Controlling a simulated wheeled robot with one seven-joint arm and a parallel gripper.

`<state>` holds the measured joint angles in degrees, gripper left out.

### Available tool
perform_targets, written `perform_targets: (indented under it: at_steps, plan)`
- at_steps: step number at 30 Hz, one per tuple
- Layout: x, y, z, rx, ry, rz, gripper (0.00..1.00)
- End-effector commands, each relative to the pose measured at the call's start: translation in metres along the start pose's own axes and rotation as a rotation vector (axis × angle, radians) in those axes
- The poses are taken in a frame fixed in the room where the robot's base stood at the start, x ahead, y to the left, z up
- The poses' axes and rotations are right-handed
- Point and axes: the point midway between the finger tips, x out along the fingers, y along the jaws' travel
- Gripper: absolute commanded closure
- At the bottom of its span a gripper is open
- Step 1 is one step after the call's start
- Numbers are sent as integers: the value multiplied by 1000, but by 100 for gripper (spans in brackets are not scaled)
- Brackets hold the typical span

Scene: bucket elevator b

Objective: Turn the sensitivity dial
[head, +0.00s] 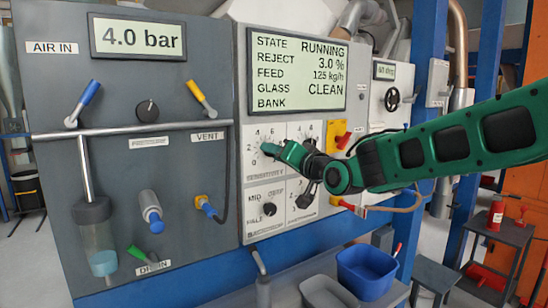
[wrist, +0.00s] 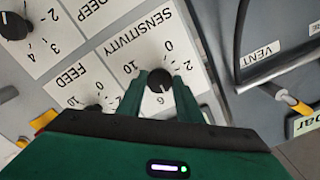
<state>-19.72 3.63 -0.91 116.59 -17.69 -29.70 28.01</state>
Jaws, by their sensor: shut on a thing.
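The sensitivity dial (wrist: 159,81) is a small black knob with a white pointer line on a white scale plate. In the wrist view, the word SENSITIVITY stands beside it, upside down. The green fingers of my gripper (wrist: 160,88) stand on either side of the knob and are shut on it. In the head view, my gripper (head: 272,149) reaches in from the right to the sensitivity plate (head: 259,167). There the knob is mostly hidden behind the fingertips. In the wrist view the pointer line points down, near the 6.
The feed dial (wrist: 93,107) is close beside it, partly hidden by my gripper in the wrist view. A display (head: 297,70) reads RUNNING, REJECT 3.0 %.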

Motion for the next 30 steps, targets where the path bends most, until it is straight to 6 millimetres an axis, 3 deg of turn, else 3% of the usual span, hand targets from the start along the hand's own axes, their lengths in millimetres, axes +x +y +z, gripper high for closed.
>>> perform_targets:
  at_steps: [20,21,23,30]
  plan:
    - [0,3,-1,76,1,6,90]
    - [0,3,-1,76,1,6,65]
    - [0,3,-1,76,1,6,51]
    - [0,1,0,76,1,3,49]
